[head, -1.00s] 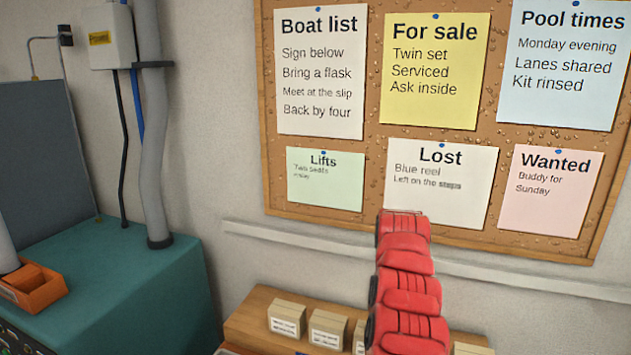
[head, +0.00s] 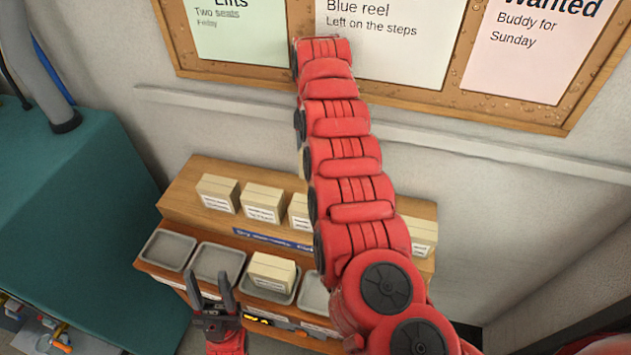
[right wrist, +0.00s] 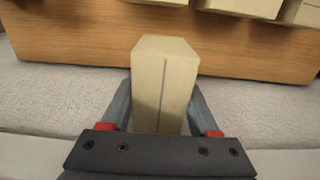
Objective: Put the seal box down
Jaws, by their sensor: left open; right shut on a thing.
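The seal box (right wrist: 163,75), a cream carton with a dark seam line, is in the right wrist view. My right gripper (right wrist: 160,98) is shut on it, with one finger on each side. In the head view my red right arm runs up the middle; its gripper and held box do not show there. My left gripper (head: 208,283) is open and empty, in front of the lower row of trays. Similar cream boxes (head: 262,202) stand on the upper wooden step (head: 180,205). One cream box (head: 271,272) sits in a grey tray (head: 283,297).
Two trays at the left, the end one (head: 168,250) and its neighbour (head: 217,262), look empty. Another tray (head: 314,296) is partly hidden by my arm. A teal cabinet (head: 70,200) stands left. A wall rail (head: 230,107) and corkboard (head: 420,95) are behind.

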